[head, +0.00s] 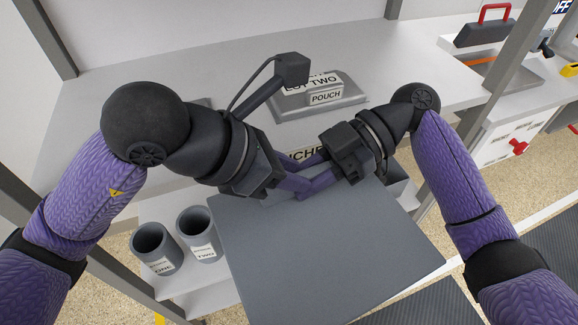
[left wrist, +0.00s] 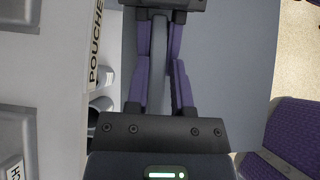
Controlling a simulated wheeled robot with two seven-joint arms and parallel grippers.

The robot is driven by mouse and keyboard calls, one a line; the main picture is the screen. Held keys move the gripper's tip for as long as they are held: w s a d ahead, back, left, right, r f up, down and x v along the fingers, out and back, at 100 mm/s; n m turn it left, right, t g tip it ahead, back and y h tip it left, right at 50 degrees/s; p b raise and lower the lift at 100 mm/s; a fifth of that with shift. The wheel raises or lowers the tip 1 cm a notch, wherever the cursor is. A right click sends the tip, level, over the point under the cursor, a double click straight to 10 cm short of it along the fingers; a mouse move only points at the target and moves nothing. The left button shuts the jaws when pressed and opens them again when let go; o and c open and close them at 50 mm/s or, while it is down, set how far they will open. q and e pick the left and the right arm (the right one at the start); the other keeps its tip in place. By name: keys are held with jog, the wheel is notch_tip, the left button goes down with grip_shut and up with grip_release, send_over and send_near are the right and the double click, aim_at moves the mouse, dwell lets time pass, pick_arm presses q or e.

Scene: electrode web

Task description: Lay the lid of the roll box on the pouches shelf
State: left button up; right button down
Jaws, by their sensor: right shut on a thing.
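The lid, a large flat grey panel (head: 325,250), is at the centre of the head view, in front of the shelf edge. It also shows in the left wrist view (left wrist: 230,70). My right gripper (head: 318,176) is shut on its raised grey bar near the far edge. I cannot tell whether the lid rests on the roll box; the box is mostly hidden.
A grey tray (head: 345,105) with a pouch label stands on the shelf, behind my grippers. Two grey cups, one (head: 155,248) and two (head: 197,235), stand on a lower level left of the lid. Frame posts rise at both sides. Bare shelf lies at the back left and right.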

pick_arm(q)
grip_shut()
pick_arm(e)
jog(key=shift+c, duration=2.4)
grip_release()
